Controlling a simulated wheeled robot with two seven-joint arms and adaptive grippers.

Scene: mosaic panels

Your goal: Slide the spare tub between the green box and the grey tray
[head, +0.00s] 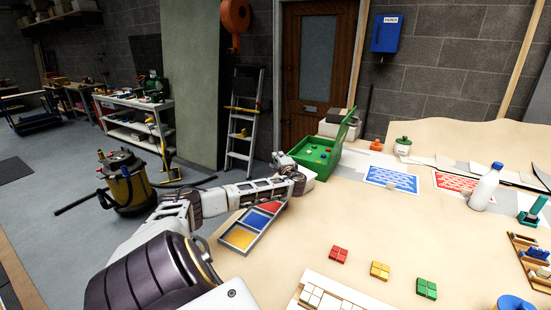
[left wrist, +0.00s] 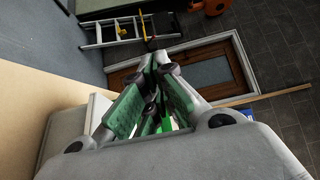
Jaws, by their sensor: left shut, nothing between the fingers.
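The green box (head: 312,156) stands open at the back left of the bench, its lid raised and small coloured pieces inside. The grey tray (head: 262,228) lies nearer, with yellow, blue and red compartments. A white tub-like thing (head: 307,180) shows between them, partly hidden by my left arm; I take it for the spare tub. My left gripper (head: 281,158) is shut and empty beside the green box's left end, above the white thing. In the left wrist view its green-padded fingers (left wrist: 160,66) come together. My right gripper is out of view.
Red (head: 338,254), yellow (head: 380,270) and green (head: 426,288) tile sets lie on the front of the bench. A white bottle (head: 485,187) and blue (head: 391,179) and red (head: 455,183) patterned sheets are farther right. The bench middle is clear.

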